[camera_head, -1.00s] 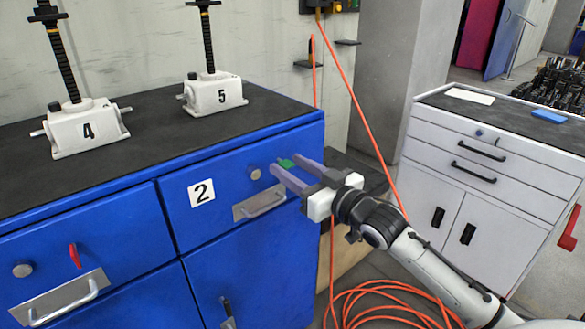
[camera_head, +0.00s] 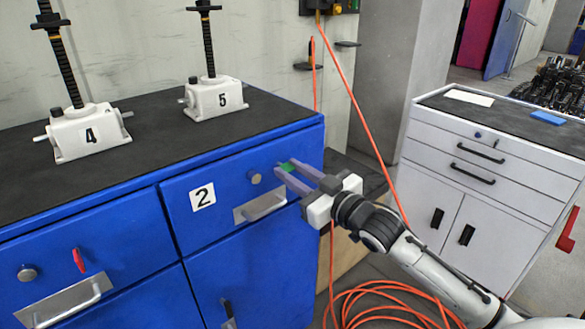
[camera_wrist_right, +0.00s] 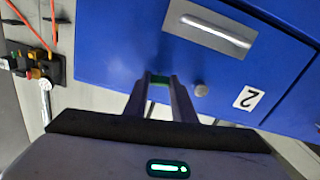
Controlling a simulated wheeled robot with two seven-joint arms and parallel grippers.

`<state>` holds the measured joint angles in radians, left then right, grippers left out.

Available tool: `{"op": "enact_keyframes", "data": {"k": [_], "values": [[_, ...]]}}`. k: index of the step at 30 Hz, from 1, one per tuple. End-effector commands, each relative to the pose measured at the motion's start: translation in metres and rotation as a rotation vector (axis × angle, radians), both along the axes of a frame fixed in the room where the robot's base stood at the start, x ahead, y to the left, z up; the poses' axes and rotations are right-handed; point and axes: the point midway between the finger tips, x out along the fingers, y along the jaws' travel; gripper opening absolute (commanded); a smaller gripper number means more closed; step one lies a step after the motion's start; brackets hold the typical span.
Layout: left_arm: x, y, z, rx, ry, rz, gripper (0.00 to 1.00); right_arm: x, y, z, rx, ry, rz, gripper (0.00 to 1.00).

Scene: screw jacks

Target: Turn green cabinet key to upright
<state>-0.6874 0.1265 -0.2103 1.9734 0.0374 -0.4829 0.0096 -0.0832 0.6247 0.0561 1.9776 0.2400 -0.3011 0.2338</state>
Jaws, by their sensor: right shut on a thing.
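The green key (camera_head: 287,167) sits at the upper right of the blue cabinet's front, on the drawer marked 2. My right gripper (camera_head: 286,168) reaches it from the right and is shut on it, one finger on each side. In the right wrist view the green key (camera_wrist_right: 159,82) shows between the two fingertips. The fingers hide much of the key, so its exact tilt cannot be told. My left gripper is not in view.
The blue cabinet (camera_head: 250,275) has a round knob (camera_head: 255,177) and a drawer handle (camera_head: 262,206) close to the fingers. A red key (camera_head: 78,260) is on the left drawer. Screw jacks (camera_head: 88,133) stand on top. An orange hose (camera_head: 350,100) hangs behind my arm.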

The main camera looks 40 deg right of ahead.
Motion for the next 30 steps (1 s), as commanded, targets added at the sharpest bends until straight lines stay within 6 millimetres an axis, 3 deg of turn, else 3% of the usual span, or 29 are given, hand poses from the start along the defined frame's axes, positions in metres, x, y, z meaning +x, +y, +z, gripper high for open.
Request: {"op": "enact_keyframes", "data": {"k": [16, 30], "values": [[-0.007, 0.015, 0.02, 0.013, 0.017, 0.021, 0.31, 0.0, 0.0, 0.002, -0.505, -0.038, 0.0, 0.01], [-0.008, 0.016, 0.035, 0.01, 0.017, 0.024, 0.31, 0.0, 0.001, 0.001, -0.95, -0.075, 0.001, 0.01]]}}
